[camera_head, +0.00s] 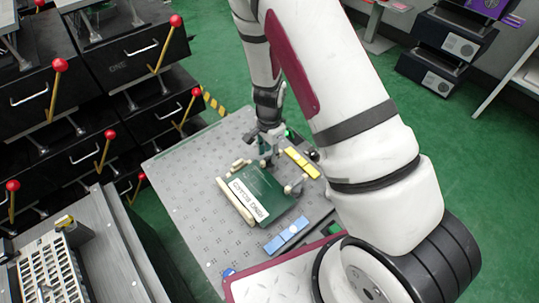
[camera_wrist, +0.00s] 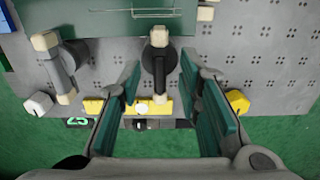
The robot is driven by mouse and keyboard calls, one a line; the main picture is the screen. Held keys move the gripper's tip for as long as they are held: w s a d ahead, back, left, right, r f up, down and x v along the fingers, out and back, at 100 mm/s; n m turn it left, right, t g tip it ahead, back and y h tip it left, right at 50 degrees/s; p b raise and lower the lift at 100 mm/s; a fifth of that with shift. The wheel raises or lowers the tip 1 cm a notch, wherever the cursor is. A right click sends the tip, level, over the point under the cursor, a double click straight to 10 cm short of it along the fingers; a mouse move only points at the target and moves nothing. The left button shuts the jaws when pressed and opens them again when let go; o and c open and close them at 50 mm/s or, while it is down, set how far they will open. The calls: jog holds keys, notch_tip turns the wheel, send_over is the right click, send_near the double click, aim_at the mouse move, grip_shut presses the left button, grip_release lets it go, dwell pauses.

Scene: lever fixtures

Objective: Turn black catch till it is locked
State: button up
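The black catch (camera_wrist: 157,60) shows in the wrist view as a dark round pivot with a short arm and cream tips. It stands beside the green panel's edge, with its arm pointing towards me. My gripper (camera_wrist: 160,68) is open, its two green-padded fingers on either side of the catch, with gaps to it. In the head view my gripper (camera_head: 268,140) is low over the far side of the grey perforated table, and it largely hides the catch. The green panel (camera_head: 262,193) with a white label lies on the table.
A grey lever with cream ends (camera_wrist: 60,68) stands left of the catch in the wrist view. Yellow blocks (camera_wrist: 150,107) lie beyond the fingers, near the table edge. Blue blocks (camera_head: 286,237) lie at the table's near side. Black drawers with red-knobbed levers (camera_head: 150,50) stand left.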

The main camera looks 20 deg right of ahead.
aim_at(269, 158)
notch_tip(269, 158, up, 10)
jog(key=shift+f, duration=0.15)
dwell(0.6)
